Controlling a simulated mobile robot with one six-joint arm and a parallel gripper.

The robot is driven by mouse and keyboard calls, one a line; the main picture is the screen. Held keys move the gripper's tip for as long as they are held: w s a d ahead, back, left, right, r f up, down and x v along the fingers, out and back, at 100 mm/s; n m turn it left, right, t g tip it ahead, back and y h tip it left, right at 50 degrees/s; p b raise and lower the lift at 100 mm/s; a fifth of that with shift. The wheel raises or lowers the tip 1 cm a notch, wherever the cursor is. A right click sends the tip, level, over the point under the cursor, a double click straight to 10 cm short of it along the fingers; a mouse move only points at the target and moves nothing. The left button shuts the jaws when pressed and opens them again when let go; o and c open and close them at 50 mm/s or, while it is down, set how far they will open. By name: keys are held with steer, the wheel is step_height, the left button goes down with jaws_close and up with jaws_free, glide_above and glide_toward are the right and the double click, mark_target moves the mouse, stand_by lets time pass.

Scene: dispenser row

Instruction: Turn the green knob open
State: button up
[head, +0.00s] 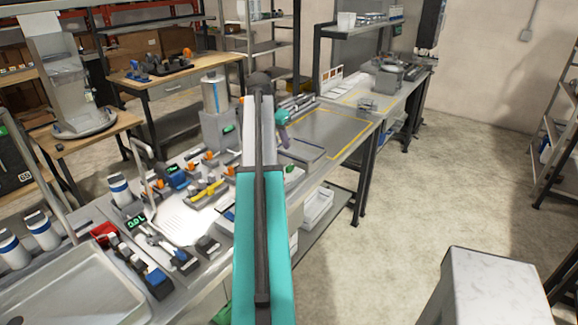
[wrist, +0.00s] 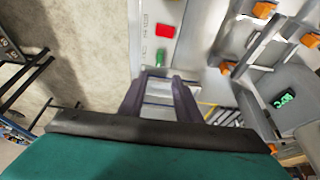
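A small green piece (wrist: 160,57), likely the green knob, sits on a pale panel in the wrist view, below a red piece (wrist: 165,30). My gripper (wrist: 162,82) has two dark purple fingers spread apart, with nothing visible between them but the grey surface beyond. The green piece lies just past the fingertips, apart from them. In the head view my gripper (head: 284,139) is small, above the bench, right of my teal arm. A green spot (head: 290,168) shows at the bench front below it; I cannot tell whether it is the same piece. My arm hides part of the bench.
Several orange-handled fittings (wrist: 264,9) and a device with a green display (wrist: 284,99) lie to the right in the wrist view. A grey sink (head: 75,292) is at lower left. Open floor (head: 440,180) lies to the right.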

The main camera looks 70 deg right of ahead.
mark_target(290, 166)
steer(key=shift+d+f, duration=0.1)
steer(key=shift+d, duration=0.05)
steer(key=shift+p+x, duration=2.1)
steer(key=shift+x, duration=4.7)
steer(key=shift+s, duration=0.15)
jaws_close()
